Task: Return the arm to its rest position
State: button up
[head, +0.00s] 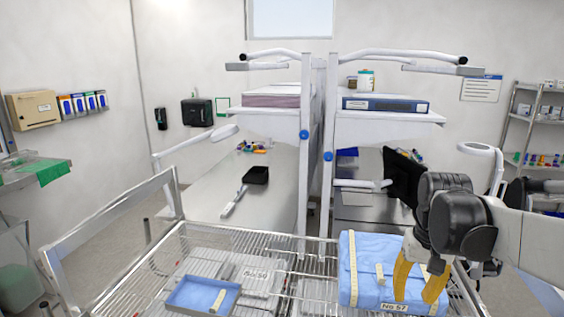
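My gripper (418,278) has yellow fingers and hangs at the right of the head view, at the end of my dark arm links. Its two fingers are spread apart, with nothing visible between them. It is over or just in front of the right side of a blue wrapped pack (367,262) with pale tape strips and a label reading No 57. I cannot tell whether the fingers touch the pack.
The pack sits in a wire basket cart (283,243). A blue tray (182,293) and a label No 50 are at its left. Behind stand two white workstations with shelves (275,113) and posts. A black scoop-like item (256,175) lies on the left bench.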

jog(key=s+a+f+n+t, duration=0.2)
jog(key=s+a+t, duration=0.4)
jog(key=s+a, duration=0.4)
notch_tip(320, 180, down, 27)
jog(key=b, duration=2.8)
jog(key=shift+s+d, duration=0.35)
jog(key=shift+d, duration=0.05)
